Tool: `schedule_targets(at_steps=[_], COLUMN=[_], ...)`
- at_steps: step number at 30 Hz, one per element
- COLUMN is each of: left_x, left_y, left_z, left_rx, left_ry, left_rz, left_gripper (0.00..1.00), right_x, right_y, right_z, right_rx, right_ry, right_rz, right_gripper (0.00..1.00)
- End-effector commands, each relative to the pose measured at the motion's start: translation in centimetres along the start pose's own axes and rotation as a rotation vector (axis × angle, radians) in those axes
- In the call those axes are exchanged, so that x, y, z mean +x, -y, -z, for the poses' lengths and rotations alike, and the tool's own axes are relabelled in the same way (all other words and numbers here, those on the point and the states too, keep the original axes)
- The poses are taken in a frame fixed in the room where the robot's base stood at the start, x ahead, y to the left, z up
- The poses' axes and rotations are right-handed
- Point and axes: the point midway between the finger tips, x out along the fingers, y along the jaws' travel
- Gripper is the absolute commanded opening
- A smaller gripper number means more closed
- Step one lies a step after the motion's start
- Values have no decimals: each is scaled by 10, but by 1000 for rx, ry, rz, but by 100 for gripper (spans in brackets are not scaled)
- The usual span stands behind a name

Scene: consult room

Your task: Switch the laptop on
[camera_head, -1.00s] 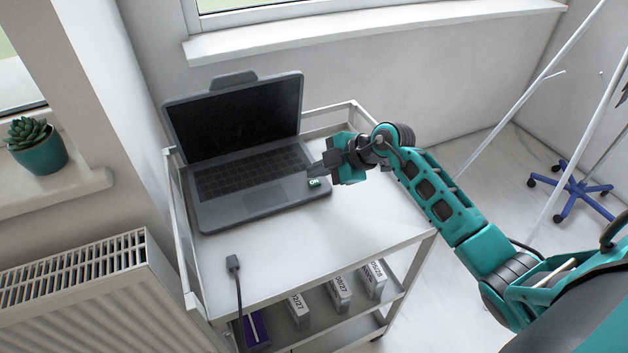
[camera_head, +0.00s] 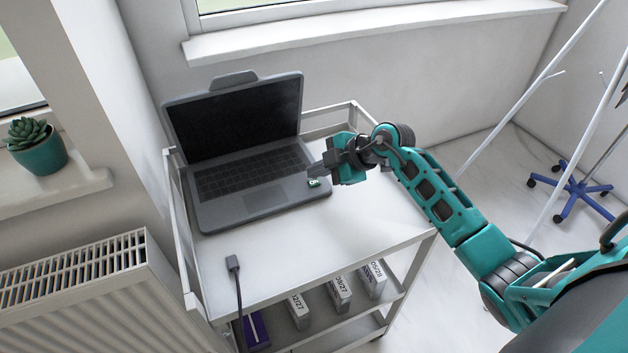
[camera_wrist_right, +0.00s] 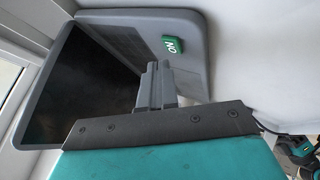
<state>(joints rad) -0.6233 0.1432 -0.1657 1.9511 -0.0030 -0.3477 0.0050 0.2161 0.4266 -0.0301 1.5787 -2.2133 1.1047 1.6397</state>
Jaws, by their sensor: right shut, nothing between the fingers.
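The laptop (camera_head: 262,202) stands open on the top of a white cart, its screen dark. It also shows in the right wrist view (camera_wrist_right: 190,22). A green switch marked "ON" (camera_wrist_right: 174,46) sits on the laptop's deck near its right edge; in the head view it is a small green spot (camera_head: 314,183). My right gripper (camera_head: 312,169) is shut and empty, its fingertips over the right side of the laptop, close to the switch. In the wrist view the fingertips (camera_wrist_right: 158,68) are just beside the switch; I cannot tell whether they touch the laptop. My left gripper is not in view.
The white cart (camera_head: 350,228) has raised rails at its sides and back. A dark cable with a plug (camera_head: 233,264) lies at its front left. Labelled boxes (camera_head: 339,294) stand on the lower shelf. A radiator (camera_head: 95,290) is at the left. The cart's right front is clear.

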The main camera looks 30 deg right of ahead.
Motion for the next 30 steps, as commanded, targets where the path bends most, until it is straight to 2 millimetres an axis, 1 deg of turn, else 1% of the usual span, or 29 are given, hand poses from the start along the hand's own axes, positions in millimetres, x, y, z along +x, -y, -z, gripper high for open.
schedule_targets(at_steps=[14,23,30], left_x=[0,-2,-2], left_y=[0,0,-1], left_z=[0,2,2], left_rx=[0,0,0], left_ry=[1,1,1], left_rz=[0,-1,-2], left_gripper=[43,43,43], right_x=[0,6,6], right_y=[0,5,5], right_z=[0,-4,-5], right_rx=[0,0,0], right_ry=[0,1,0], right_rz=[0,1,0], right_gripper=[0,0,0])
